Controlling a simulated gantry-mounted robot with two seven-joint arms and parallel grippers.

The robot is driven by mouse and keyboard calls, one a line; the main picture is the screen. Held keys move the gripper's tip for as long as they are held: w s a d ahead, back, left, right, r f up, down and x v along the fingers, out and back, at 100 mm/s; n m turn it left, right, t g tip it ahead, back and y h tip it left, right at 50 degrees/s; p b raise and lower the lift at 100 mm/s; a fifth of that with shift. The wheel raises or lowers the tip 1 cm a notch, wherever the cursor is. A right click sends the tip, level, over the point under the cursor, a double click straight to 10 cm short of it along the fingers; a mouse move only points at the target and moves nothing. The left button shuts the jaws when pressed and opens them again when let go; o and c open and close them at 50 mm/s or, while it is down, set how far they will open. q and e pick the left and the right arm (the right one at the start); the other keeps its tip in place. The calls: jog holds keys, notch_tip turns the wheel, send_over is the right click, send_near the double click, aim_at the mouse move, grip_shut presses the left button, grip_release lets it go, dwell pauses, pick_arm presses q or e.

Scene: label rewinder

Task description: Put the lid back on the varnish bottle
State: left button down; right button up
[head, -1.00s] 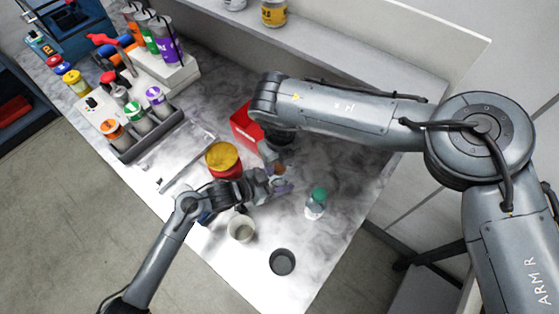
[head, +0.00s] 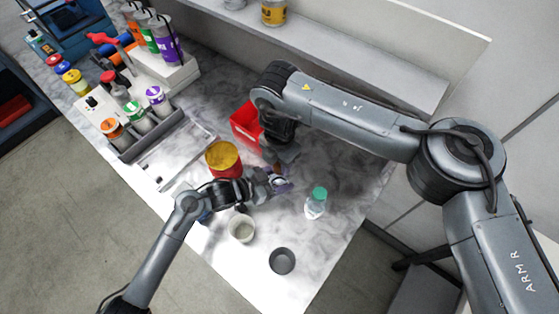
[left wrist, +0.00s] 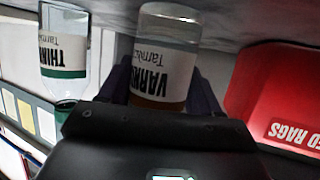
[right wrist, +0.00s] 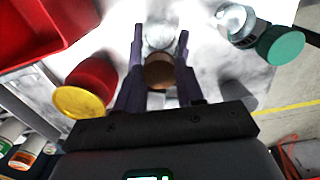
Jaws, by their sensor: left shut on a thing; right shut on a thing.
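The varnish bottle (left wrist: 166,45) is clear with a white label and sits between my left gripper's fingers (left wrist: 163,92) in the left wrist view. My left gripper (head: 278,183) is shut on it above the bench. The brown lid (right wrist: 159,72) is between the fingers of my right gripper (right wrist: 158,75), which is shut on it. In the right wrist view the lid lines up with the clear bottle (right wrist: 158,36) beyond it. I cannot tell whether the lid is seated. In the head view the grippers meet closely and largely hide bottle and lid.
A green-capped thinner bottle (head: 316,203) stands to the right. A pale cup (head: 242,229) and a dark grey cup (head: 281,261) stand nearer the front. A red can with a yellow top (head: 223,160) and a red rag box (head: 247,122) are close by.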

jog(key=m, duration=0.6)
jog(key=shift+m, duration=0.4)
jog(key=m, duration=0.6)
jog(key=shift+m, duration=0.3)
jog(key=o, duration=1.2)
jog(key=shift+o, duration=0.2)
jog(key=shift+r, duration=0.1)
notch_tip(320, 180, up, 12)
pick_arm(q)
jog(key=shift+c, duration=0.7)
grip_release()
